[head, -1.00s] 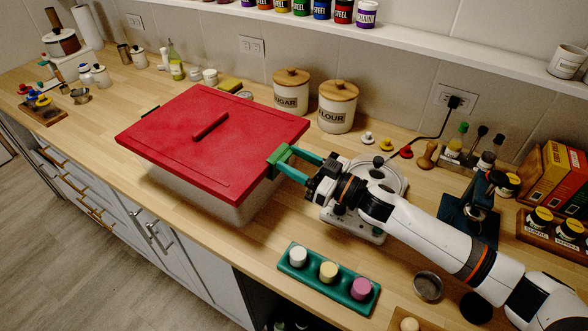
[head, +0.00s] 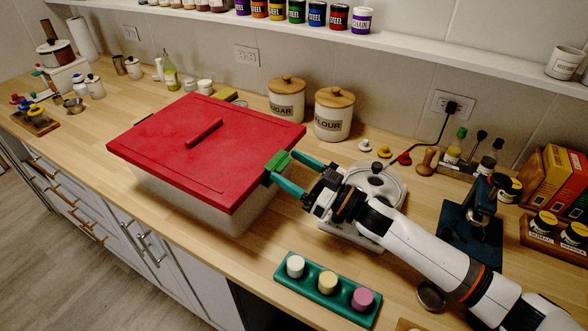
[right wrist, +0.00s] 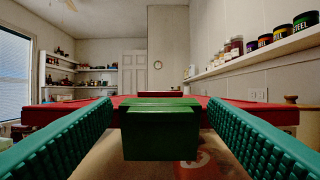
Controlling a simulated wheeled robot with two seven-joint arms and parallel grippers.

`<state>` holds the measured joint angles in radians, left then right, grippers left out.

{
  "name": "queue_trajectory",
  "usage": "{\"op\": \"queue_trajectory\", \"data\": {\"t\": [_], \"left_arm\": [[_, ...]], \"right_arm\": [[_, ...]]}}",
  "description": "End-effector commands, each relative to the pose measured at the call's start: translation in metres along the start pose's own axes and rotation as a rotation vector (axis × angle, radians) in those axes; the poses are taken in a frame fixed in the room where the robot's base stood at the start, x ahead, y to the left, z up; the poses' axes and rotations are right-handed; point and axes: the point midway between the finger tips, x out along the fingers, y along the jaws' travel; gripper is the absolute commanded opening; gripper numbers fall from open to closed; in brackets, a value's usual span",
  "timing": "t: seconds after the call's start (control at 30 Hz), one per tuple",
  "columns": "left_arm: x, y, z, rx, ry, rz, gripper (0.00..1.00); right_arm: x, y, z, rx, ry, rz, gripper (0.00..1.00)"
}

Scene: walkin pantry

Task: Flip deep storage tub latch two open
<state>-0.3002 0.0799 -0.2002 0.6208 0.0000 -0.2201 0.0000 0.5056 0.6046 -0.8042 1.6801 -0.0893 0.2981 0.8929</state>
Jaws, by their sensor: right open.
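The deep storage tub (head: 195,203) is a pale, see-through box with a flat red lid (head: 160,140) on the counter. A green latch (head: 278,161) sits at the lid's right edge, and it also shows as a green block in the middle of the right wrist view (right wrist: 160,133). Whether it is fully flipped, I cannot tell. My right gripper (head: 284,168) is open, with its teal fingers (right wrist: 160,140) pointing at the lid edge, one on each side of the latch. Gaps show between fingers and latch in the wrist view. My left gripper is not in view.
Sugar (head: 287,100) and flour (head: 334,115) canisters stand behind the tub. A white scale-like device (head: 368,205) lies beneath my right arm. A green tray (head: 325,292) with several colored pieces is in front.

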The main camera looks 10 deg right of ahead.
Motion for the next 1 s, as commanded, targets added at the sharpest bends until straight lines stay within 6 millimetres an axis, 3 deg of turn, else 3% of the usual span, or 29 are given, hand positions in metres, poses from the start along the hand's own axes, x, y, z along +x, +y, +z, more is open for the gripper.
{"op": "queue_trajectory", "data": {"t": [0.17, 0.5, 0.7, 1.0], "left_arm": [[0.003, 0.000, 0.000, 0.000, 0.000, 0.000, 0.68], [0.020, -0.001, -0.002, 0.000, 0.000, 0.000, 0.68], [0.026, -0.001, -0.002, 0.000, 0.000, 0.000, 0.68], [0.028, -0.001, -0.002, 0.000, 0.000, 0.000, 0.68]], "right_arm": [[-0.010, -0.001, -0.002, 0.001, 0.002, -0.002, 0.68], [-0.079, 0.000, -0.004, 0.000, 0.004, -0.002, 0.68], [-0.110, 0.000, -0.003, 0.001, 0.003, -0.002, 0.68], [-0.120, 0.000, 0.000, -0.001, 0.000, 0.000, 0.68]]}}
